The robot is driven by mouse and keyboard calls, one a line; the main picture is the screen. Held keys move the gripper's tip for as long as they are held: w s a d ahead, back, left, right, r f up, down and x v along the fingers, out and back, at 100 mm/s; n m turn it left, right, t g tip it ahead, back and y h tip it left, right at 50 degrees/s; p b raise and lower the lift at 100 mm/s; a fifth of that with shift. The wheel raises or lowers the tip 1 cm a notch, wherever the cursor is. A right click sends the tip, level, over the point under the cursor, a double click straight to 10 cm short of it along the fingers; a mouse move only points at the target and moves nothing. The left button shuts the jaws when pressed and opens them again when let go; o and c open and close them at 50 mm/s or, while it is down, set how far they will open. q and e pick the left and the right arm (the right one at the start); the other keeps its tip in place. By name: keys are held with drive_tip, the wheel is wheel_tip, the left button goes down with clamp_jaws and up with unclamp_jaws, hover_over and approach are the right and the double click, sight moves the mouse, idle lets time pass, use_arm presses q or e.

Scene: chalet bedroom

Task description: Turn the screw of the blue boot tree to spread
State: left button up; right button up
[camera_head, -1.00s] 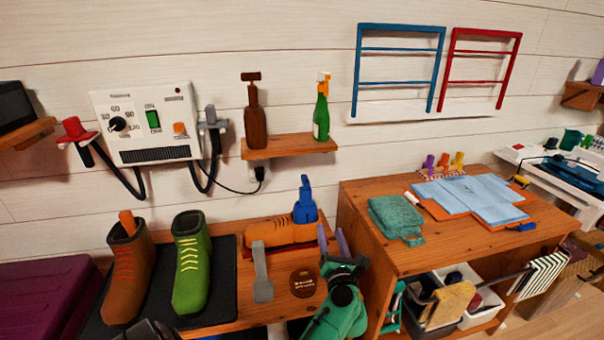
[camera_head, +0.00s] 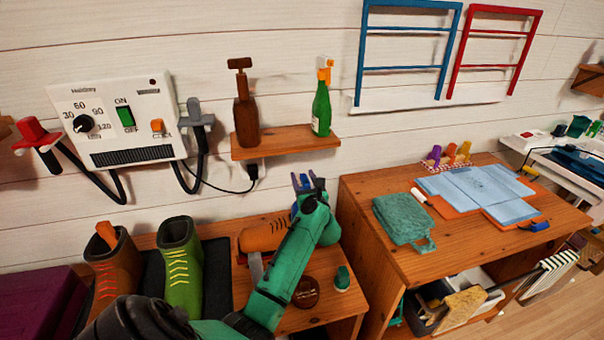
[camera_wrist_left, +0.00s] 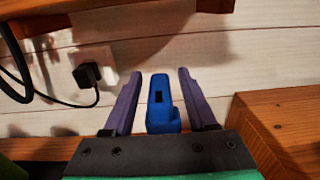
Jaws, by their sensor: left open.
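The blue boot tree (camera_wrist_left: 160,112) shows in the left wrist view as an upright blue piece with a dark slot, between my two purple fingers and apart from both. My left gripper (camera_wrist_left: 154,88) is open around it. In the head view my left gripper (camera_head: 303,181) is above the right end of an orange-tan boot (camera_head: 262,236) on the bench. My green gripper and arm hide most of the boot tree there, and its screw cannot be made out clearly. My right gripper is not in view.
A brown boot (camera_head: 113,268) and a green boot (camera_head: 180,270) stand on a dark mat at the left. A round brown tin (camera_head: 305,293) lies on the bench. A wall shelf (camera_head: 285,142) with two bottles is above. A wooden table (camera_head: 375,245) stands close at the right.

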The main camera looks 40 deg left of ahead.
use_arm(q)
drive_tip(key=shift+w+a, duration=0.4)
drive_tip(key=shift+a, duration=0.15)
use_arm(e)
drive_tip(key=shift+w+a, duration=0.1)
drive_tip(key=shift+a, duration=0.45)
